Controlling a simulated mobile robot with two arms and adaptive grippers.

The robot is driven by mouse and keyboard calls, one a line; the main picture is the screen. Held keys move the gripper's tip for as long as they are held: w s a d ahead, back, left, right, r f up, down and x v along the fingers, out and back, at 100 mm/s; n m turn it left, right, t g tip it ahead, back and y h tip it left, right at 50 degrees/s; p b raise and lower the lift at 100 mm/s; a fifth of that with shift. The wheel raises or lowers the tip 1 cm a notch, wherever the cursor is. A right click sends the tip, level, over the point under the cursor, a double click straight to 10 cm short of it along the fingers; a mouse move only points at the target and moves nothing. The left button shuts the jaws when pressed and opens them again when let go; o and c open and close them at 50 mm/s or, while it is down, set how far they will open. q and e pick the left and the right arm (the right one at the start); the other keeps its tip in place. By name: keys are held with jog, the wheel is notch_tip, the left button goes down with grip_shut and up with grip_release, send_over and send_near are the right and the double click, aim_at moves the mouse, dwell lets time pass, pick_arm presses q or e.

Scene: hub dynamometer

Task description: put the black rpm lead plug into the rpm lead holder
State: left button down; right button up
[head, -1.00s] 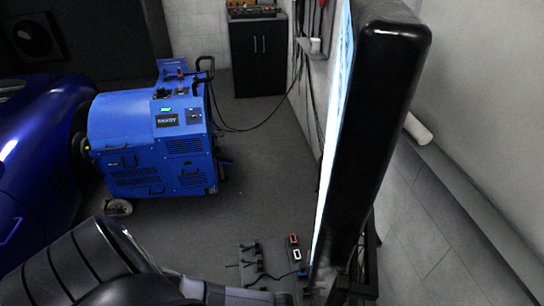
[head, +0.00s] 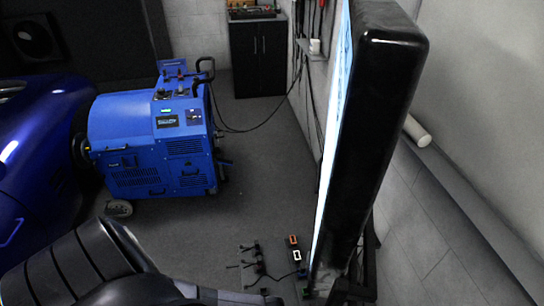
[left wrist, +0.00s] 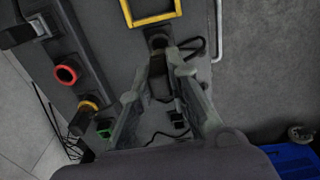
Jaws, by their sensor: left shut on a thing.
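In the left wrist view my left gripper (left wrist: 164,62) is shut on a dark plug (left wrist: 160,84), which I take to be the black rpm lead plug. A dark round fitting (left wrist: 158,41) sits right at the fingertips on the grey panel. I cannot tell whether this is the rpm lead holder, or whether the plug is seated in it. A black lead (left wrist: 196,45) loops just right of the fingertips. In the head view my left arm comes in along the bottom edge, and its gripper cannot be made out. My right gripper is not in view.
The panel bears a red button (left wrist: 66,75), an orange-ringed knob (left wrist: 88,104), a yellow frame (left wrist: 150,10) and small black connectors (left wrist: 179,121). A tall black-backed screen (head: 375,140) stands right. A blue dynamometer (head: 150,145) stands beside the blue car (head: 40,150). Open floor lies between.

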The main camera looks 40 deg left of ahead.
pick_arm(q)
jog(key=shift+f+b, duration=0.95)
jog(key=shift+f, duration=0.65)
jog(key=shift+f, duration=0.2)
jog(key=shift+f+b, duration=1)
jog(key=shift+f, duration=0.25)
jog(key=c, duration=1.5)
grip_release()
jog(key=shift+o, duration=0.2)
jog(key=shift+r, duration=0.1)
notch_tip(320, 180, up, 12)
jog(key=shift+f, duration=0.1)
